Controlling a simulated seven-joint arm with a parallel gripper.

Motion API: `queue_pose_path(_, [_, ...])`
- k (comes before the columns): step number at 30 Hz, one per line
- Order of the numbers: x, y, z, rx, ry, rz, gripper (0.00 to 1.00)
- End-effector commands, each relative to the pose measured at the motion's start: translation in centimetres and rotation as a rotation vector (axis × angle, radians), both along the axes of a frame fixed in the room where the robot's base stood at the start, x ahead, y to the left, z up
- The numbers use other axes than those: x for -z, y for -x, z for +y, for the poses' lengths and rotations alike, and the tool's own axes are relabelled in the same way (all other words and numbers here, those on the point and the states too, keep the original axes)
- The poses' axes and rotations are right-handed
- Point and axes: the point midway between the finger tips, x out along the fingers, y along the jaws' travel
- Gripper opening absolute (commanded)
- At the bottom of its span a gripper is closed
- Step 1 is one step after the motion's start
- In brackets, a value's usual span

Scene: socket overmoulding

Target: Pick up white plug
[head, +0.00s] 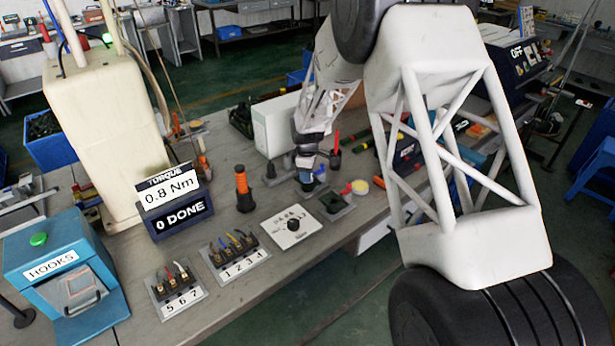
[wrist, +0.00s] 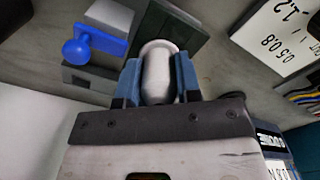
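The white plug (wrist: 158,76) is a pale rounded piece with a wider rim, in the middle of the wrist view. It sits between the two blue fingers of my gripper (wrist: 158,85) and fills the gap between them, with a finger against each side. In the head view my gripper (head: 307,183) is low over the bench, left of a small dark fixture; the plug cannot be made out there. Whether the plug touches the surface beneath it is hidden.
A blue round-ended piece (wrist: 85,47) lies close to the left finger. A dark green block (wrist: 170,30) is just beyond the plug. A white dial panel (head: 291,226), numbered connector racks (head: 235,258) and an orange-handled driver (head: 243,190) stand nearby on the bench.

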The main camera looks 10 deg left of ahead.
Motion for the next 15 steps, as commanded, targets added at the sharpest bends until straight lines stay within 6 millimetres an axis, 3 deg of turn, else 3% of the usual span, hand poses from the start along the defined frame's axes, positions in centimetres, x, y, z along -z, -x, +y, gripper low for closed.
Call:
queue_pose_path(3, [-0.01, 0.0, 0.01, 0.0, 0.0, 0.0, 0.09])
queue_pose_path(15, [-0.53, -0.03, 0.01, 0.0, -0.001, -0.001, 0.09])
